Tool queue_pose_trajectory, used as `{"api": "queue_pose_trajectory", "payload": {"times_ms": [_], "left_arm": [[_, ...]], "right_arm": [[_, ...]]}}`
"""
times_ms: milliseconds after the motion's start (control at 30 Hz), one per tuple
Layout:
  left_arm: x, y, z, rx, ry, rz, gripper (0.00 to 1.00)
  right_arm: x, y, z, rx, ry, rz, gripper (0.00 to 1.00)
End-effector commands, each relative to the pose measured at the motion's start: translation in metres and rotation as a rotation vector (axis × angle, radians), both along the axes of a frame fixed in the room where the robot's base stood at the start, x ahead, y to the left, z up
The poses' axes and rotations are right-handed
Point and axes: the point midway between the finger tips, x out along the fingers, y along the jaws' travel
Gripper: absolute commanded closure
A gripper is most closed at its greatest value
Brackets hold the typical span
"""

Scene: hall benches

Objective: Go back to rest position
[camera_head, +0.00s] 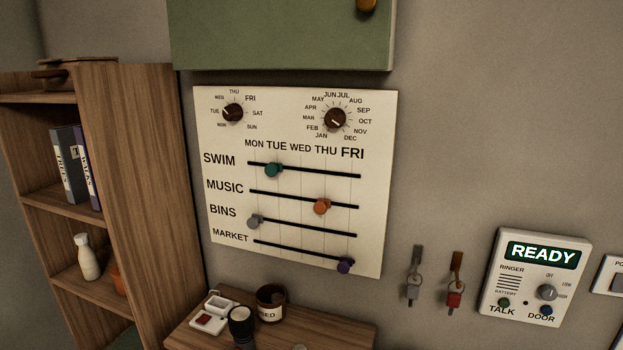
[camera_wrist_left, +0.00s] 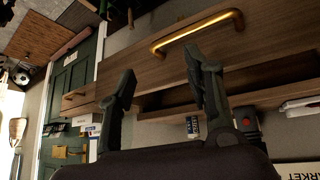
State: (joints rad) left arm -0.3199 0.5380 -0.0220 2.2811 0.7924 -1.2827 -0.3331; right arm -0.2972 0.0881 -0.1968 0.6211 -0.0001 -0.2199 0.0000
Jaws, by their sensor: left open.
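My left gripper (camera_wrist_left: 160,66) shows in the left wrist view with its two dark fingers spread apart and nothing between them. A wooden drawer front (camera_wrist_left: 265,35) with a brass handle (camera_wrist_left: 197,32) lies beyond the fingers; I cannot tell how far away it is. Neither gripper shows in the head view. My right gripper is in neither view.
A planner board (camera_head: 375,190) with dials and sliders hangs on the wall. A wooden bookcase (camera_head: 135,170) stands left, a small wooden top (camera_head: 340,335) below. Keys (camera_head: 413,290) and an intercom (camera_head: 535,280) are right. A green door (camera_wrist_left: 68,95) shows in the wrist view.

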Motion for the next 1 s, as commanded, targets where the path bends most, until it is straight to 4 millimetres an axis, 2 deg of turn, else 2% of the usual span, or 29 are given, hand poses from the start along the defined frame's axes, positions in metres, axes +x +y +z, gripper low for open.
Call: {"api": "queue_pose_trajectory", "payload": {"times_ms": [100, 200, 567, 867, 1000], "left_arm": [[-0.031, -0.009, -0.021, 0.054, 0.078, 0.118, 0.54], [-0.05, -0.008, -0.03, 0.102, 0.128, 0.221, 0.54], [-0.106, 0.005, -0.035, 0.224, 0.257, 0.549, 0.54], [-0.091, 0.005, -0.114, 0.244, 0.288, 0.544, 0.54], [-0.09, 0.003, -0.162, 0.251, 0.308, 0.537, 0.54]], "right_arm": [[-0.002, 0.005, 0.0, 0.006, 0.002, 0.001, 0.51], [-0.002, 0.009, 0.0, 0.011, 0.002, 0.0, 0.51], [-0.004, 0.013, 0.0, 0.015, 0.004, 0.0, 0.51], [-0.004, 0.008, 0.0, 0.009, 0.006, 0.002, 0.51], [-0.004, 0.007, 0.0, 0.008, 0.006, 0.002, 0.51]]}}
